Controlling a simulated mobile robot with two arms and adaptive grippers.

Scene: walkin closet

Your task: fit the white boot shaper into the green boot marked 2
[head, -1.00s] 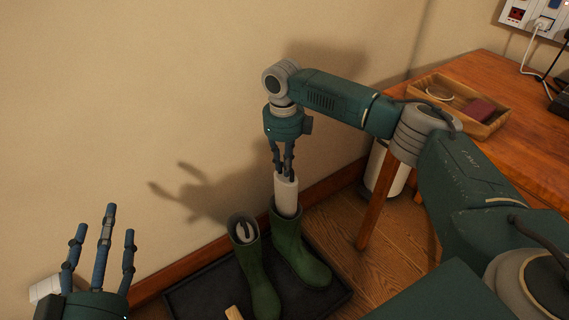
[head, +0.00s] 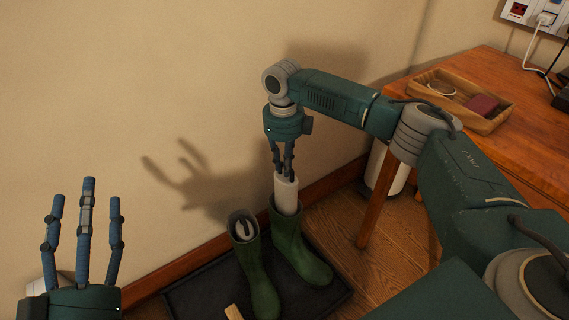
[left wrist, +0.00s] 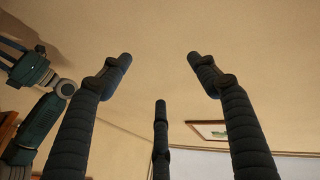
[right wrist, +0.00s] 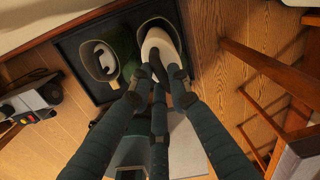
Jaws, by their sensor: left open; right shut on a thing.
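The white boot shaper (head: 286,196) stands upright with its lower end at the mouth of the right-hand green boot (head: 300,252); how deep it sits inside is hidden. My right gripper (head: 283,171) is shut on the shaper's top from above. In the right wrist view the shaper (right wrist: 160,45) fills much of that boot's opening. I cannot read a number on either boot. My left gripper (head: 88,208) is open, empty and away from the boots.
Both boots stand on a black tray (head: 195,294) against the wall. A wooden item (head: 233,312) lies at the tray's front. A wooden table (head: 480,70) with a small tray (head: 490,126) stands at right, its leg (head: 376,205) close to the boots.

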